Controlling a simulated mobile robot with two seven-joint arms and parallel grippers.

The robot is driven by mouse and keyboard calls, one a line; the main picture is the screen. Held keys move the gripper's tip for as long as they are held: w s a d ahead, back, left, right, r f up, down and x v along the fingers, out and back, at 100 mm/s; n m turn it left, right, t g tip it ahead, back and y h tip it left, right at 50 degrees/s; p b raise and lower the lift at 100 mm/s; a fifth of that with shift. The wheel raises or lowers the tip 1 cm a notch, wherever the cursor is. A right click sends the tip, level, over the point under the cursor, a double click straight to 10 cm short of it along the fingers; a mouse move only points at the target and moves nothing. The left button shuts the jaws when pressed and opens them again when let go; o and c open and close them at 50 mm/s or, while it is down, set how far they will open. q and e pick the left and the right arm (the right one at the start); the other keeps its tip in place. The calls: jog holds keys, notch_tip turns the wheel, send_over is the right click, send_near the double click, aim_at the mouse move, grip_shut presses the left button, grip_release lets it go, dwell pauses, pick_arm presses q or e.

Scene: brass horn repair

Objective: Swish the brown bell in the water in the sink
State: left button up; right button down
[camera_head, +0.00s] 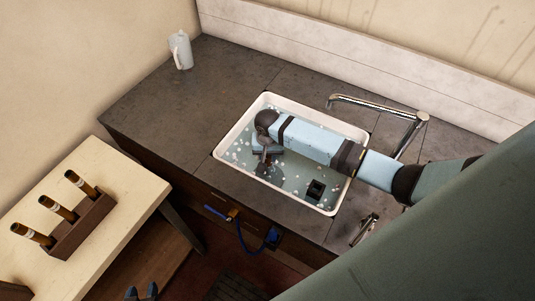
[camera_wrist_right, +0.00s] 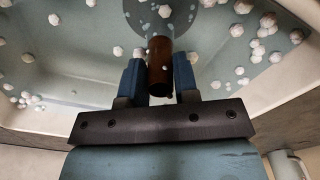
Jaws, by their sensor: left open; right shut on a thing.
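The sink (camera_head: 225,143) is a white-rimmed basin set in the dark counter, filled with water with white suds floating on it. My right gripper (camera_head: 266,161) is down in the sink. In the right wrist view its blue fingers (camera_wrist_right: 160,82) are shut on the brown stem of the bell (camera_wrist_right: 159,62). The stem points into the water, and a wide greyish round shape at its far end looks like the flare under water. In the head view the bell (camera_head: 268,173) is a dark shape, largely hidden. My left gripper (camera_head: 141,293) is open and empty at the bottom edge.
A chrome faucet (camera_head: 375,103) reaches over the sink's back right. A white pitcher (camera_head: 181,50) stands at the counter's back left. A blue cord (camera_head: 238,235) hangs at the cabinet front.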

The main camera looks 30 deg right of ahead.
jog(key=shift+s+d, duration=0.35)
jog(key=shift+s, duration=0.25)
jog(key=shift+s+d, duration=0.35)
jog(key=shift+s, duration=0.2)
jog(key=shift+w, duration=0.1)
jog(key=shift+w+a, duration=0.4)
jog(key=shift+w, duration=0.2)
jog(key=shift+w+a, duration=0.35)
jog(key=shift+w, duration=0.25)
notch_tip(320, 180, up, 25)
dwell(1.0)
jog(key=shift+r, duration=0.1)
dwell(1.6)
